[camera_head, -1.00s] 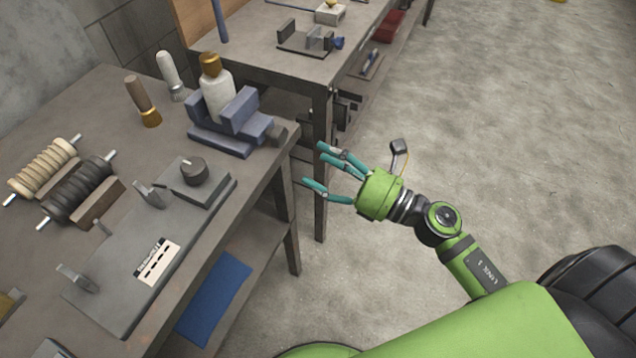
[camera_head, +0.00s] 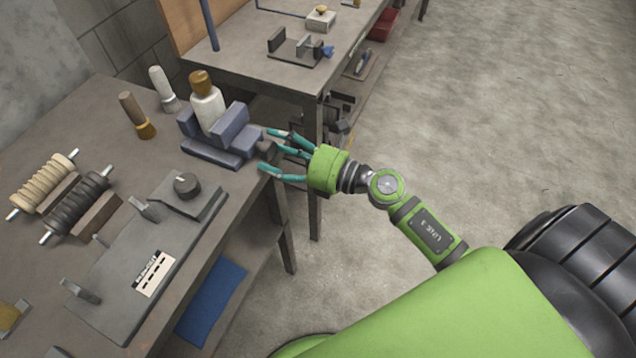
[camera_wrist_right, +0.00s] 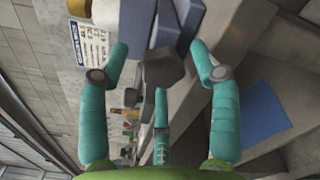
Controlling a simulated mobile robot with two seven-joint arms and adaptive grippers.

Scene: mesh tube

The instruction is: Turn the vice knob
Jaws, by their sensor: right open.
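My left gripper is not in view.
The workbench (camera_head: 60,127) carries a beige coil (camera_head: 45,183), a dark coil (camera_head: 77,205), two brushes and a grey plate fixture (camera_head: 125,270). A second table (camera_head: 265,70) stands behind. The floor (camera_head: 480,110) to the right is clear.

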